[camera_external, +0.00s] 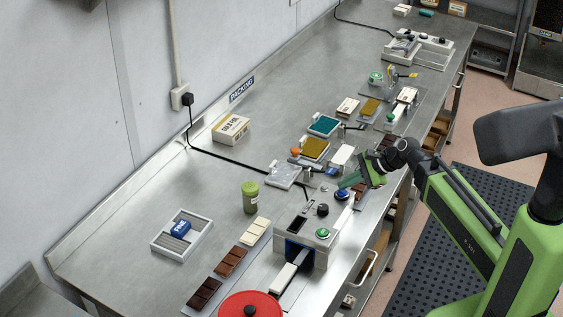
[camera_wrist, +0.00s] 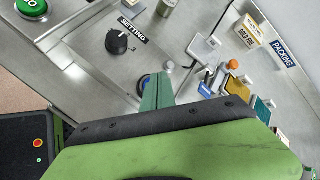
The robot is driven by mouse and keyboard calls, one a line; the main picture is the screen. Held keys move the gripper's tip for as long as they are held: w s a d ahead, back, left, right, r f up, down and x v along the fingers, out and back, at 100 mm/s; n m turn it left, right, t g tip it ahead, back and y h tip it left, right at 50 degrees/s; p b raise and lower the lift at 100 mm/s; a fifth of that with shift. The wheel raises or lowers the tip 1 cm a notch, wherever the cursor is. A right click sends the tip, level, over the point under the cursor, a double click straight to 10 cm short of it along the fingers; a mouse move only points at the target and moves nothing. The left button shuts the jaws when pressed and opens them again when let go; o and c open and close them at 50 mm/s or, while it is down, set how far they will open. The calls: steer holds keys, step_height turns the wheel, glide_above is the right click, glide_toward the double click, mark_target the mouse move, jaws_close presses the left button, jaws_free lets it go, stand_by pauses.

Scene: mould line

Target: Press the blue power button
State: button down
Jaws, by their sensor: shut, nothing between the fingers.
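The blue power button (camera_external: 342,194) sits on the top of the metal machine (camera_external: 305,262), to the right of a black knob (camera_external: 322,210). In the wrist view only a sliver of the blue button (camera_wrist: 144,82) shows, beside and partly behind my green fingers. My gripper (camera_external: 345,183) is shut and empty, with its fingertips just above the button. In the wrist view the shut fingertips (camera_wrist: 158,80) also cover much of the button. I cannot tell whether they touch it.
A green button (camera_external: 322,233) and the knob share the machine top; the knob (camera_wrist: 118,41) is marked SETTING. A clear-lidded piece (camera_external: 283,175) and an orange knob (camera_external: 295,151) stand behind. A red round lid (camera_external: 250,305) is in front. The bench's back left is mostly clear.

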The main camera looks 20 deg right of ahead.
mark_target(346, 192)
steer(key=shift+r, duration=0.1)
step_height(346, 192, up, 6)
steer(key=p, duration=0.6)
